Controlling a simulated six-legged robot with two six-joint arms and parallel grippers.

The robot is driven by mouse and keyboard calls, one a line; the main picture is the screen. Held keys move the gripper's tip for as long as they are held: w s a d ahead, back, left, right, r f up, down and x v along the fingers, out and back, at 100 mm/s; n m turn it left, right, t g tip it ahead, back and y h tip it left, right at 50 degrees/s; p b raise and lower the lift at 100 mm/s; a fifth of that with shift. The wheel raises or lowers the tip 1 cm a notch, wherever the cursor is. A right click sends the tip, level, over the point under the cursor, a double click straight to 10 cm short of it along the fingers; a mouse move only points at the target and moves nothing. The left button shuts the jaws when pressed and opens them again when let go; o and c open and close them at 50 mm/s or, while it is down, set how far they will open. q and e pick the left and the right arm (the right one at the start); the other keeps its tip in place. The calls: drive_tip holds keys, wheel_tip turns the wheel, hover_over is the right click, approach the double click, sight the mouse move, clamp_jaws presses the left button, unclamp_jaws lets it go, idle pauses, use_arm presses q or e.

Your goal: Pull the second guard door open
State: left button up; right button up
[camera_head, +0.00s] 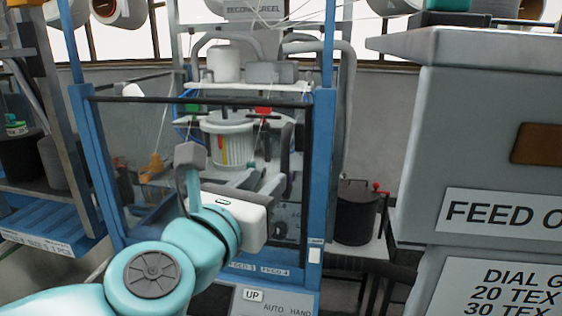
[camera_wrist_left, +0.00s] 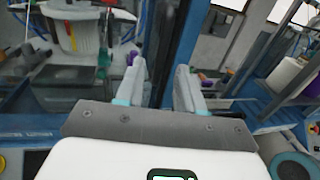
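The guard door (camera_head: 135,125) is a clear pane with a dark frame, set between blue posts on the knitting machine. It looks closed across the front. Its dark top rail (camera_head: 150,99) runs nearly level. In the left wrist view my left gripper (camera_wrist_left: 160,68) has two pale fingers spread apart. A dark upright bar (camera_wrist_left: 176,40) beside a blue post shows beyond the gap; I cannot tell if they touch. My right gripper is not in view.
A large grey cabinet (camera_head: 435,110) with a feed sign fills the right. A black pot (camera_head: 356,212) stands on a small stand between it and the machine. A blue shelf with spools stands at the left (camera_head: 45,215). A control panel (camera_head: 265,301) lies below the door.

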sight(284, 164)
use_arm(q)
drive_tip(key=p+x, duration=0.1)
drive_tip(key=x, duration=0.7)
drive_tip(key=shift+w+d, duration=0.2)
drive_tip(key=shift+d, duration=0.2)
drive_tip(key=shift+s+r, duration=0.15)
clamp_jaws()
